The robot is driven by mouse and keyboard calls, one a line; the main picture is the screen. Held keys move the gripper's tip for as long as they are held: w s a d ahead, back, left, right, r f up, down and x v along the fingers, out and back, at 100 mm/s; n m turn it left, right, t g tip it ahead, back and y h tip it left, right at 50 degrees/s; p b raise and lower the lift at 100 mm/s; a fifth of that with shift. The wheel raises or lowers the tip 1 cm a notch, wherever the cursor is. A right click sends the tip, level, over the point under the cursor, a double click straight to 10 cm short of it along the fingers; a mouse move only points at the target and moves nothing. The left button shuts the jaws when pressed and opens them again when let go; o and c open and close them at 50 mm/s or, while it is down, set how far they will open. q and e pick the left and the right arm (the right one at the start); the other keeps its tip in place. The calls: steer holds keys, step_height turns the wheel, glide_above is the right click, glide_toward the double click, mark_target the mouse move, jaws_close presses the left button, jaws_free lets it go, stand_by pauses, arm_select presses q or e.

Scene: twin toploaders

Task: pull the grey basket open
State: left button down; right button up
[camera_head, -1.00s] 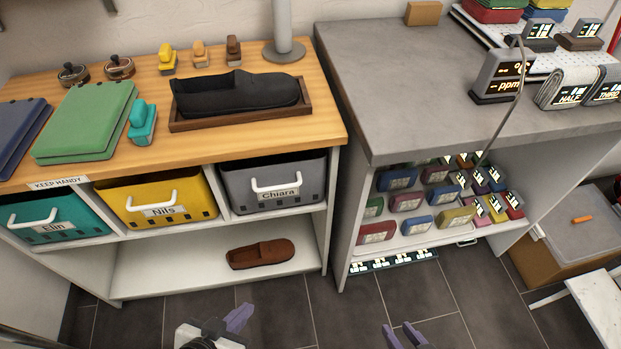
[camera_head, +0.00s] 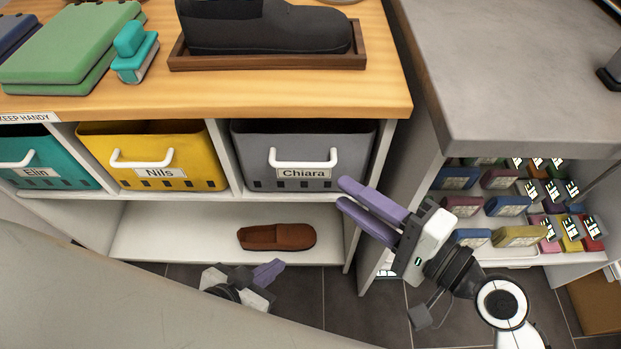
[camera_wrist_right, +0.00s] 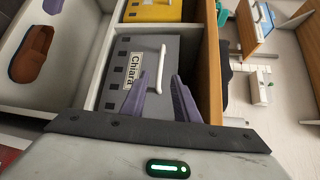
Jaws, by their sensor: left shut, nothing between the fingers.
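The grey basket (camera_head: 345,150) labelled Chiara sits in the right compartment of the shelf, pushed in, with a white bar handle (camera_head: 303,164) on its front. My right gripper (camera_head: 342,193) is open, in front of the basket's lower right corner, its purple fingers pointing left toward the handle. In the right wrist view, the grey basket (camera_wrist_right: 165,52) lies ahead and the handle appears in line with the gap between the fingertips (camera_wrist_right: 158,78). I see no contact with it. My left gripper (camera_head: 270,270) is low, shut and empty, below the shelf's front edge.
A yellow basket (camera_head: 200,150) labelled Nils and a teal basket (camera_head: 60,160) labelled Elin stand to the left. A brown slipper (camera_head: 277,237) lies on the lower shelf. A grey counter unit (camera_head: 530,80) stands close on the right, with several coloured packs inside.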

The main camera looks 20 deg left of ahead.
mark_target(306, 167)
steer(key=x, duration=1)
steer(key=shift+r, duration=0.1)
jaws_close()
